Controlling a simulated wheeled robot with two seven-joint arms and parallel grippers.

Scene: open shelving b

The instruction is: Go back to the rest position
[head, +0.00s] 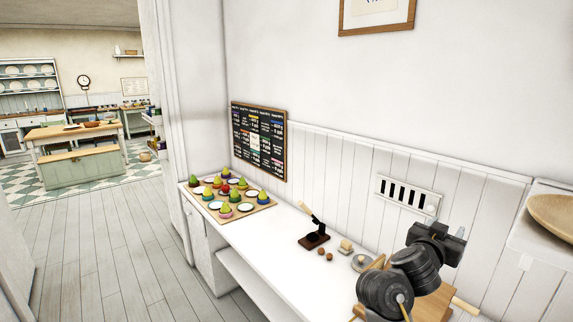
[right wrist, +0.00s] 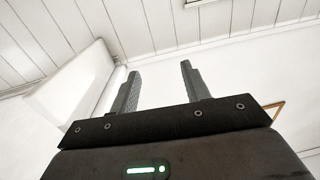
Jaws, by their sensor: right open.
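My right gripper (head: 448,236) is at the lower right of the head view, raised above the right part of the white counter (head: 285,240). In the right wrist view its two fingers (right wrist: 160,84) stand apart with nothing between them. My right arm hides part of the counter's near end. My left gripper is not in view.
A wooden board (head: 190,194) with colourful cone-shaped items and plates lies at the counter's far end. A dark stand (head: 313,241) and small brown balls (head: 325,253) are nearer. A wooden bowl (head: 553,213) sits at the right. The floor (head: 100,250) at left is clear.

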